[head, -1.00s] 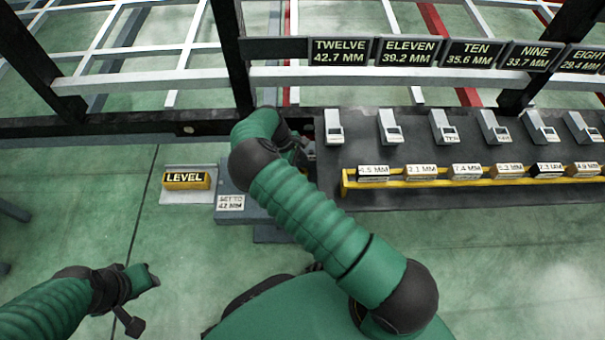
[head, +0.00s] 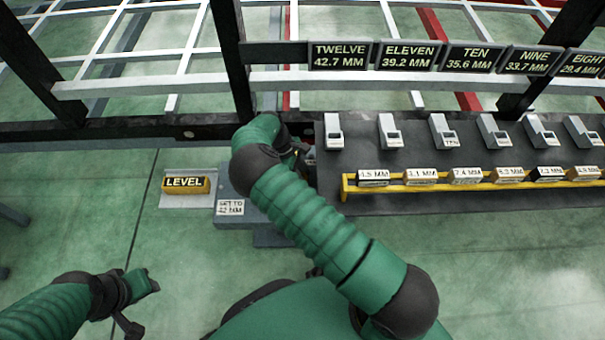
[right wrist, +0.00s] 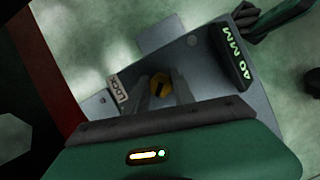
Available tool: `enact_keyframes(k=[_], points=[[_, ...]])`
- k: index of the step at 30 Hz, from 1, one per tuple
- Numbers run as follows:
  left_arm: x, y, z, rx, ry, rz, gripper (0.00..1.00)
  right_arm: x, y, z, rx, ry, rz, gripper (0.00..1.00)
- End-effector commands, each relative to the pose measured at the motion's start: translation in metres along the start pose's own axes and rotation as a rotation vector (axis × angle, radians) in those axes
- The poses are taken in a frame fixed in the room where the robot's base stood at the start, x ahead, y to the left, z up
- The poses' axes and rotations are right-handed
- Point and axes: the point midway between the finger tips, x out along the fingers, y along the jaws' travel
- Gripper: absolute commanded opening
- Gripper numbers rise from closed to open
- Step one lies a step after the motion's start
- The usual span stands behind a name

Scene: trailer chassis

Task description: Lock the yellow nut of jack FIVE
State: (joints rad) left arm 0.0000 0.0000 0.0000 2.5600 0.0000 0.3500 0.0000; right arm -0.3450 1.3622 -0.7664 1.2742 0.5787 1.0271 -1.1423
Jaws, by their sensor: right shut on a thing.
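In the right wrist view a yellow nut (right wrist: 160,89) with a dark mark sits on a grey plate (right wrist: 205,110), between the fingers of my right gripper (right wrist: 158,92). The gripper is shut on it. A white LOCK label (right wrist: 118,88) lies beside it on the plate, and a black display reading 40 MM (right wrist: 232,56) stands on the other side. In the head view my right forearm and wrist hide the nut and most of the right gripper (head: 298,150). My left gripper (head: 143,285) hangs empty over the floor at lower left; its jaw opening is unclear.
A yellow LEVEL block (head: 186,184) sits on a pale plate, left of a grey step with a small set-to label (head: 230,207). To the right, a dark bench (head: 450,195) carries several grey gauges and a yellow rack (head: 400,187) of labelled blocks. A dark chassis beam (head: 130,130) runs behind.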

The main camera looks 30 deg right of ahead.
Motion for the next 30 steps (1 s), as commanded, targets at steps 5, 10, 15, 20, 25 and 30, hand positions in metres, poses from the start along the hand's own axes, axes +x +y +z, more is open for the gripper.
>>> enact_keyframes(k=[5, 10, 15, 20, 25, 30], points=[[-0.007, 0.0, -0.002, 0.0, 0.0, 0.0, 0.36, -0.002, 0.001, 0.001, 0.045, 0.003, -0.018, 0.0], [-0.015, 0.0, -0.003, 0.0, 0.0, 0.0, 0.36, -0.003, 0.001, 0.001, 0.137, 0.004, -0.056, 0.0], [-0.018, 0.0, -0.004, 0.0, 0.0, 0.0, 0.36, -0.001, 0.002, 0.001, 0.265, 0.004, -0.108, 0.0], [-0.017, 0.0, -0.004, 0.0, 0.0, 0.0, 0.36, 0.0, 0.002, 0.001, 0.393, 0.003, -0.161, 0.0], [-0.017, 0.0, -0.004, 0.0, 0.0, 0.0, 0.36, 0.0, 0.002, 0.001, 0.517, 0.003, -0.213, 0.0], [-0.016, 0.0, -0.004, 0.0, 0.0, 0.0, 0.36, 0.0, 0.002, 0.001, 0.617, 0.002, -0.253, 0.0]])
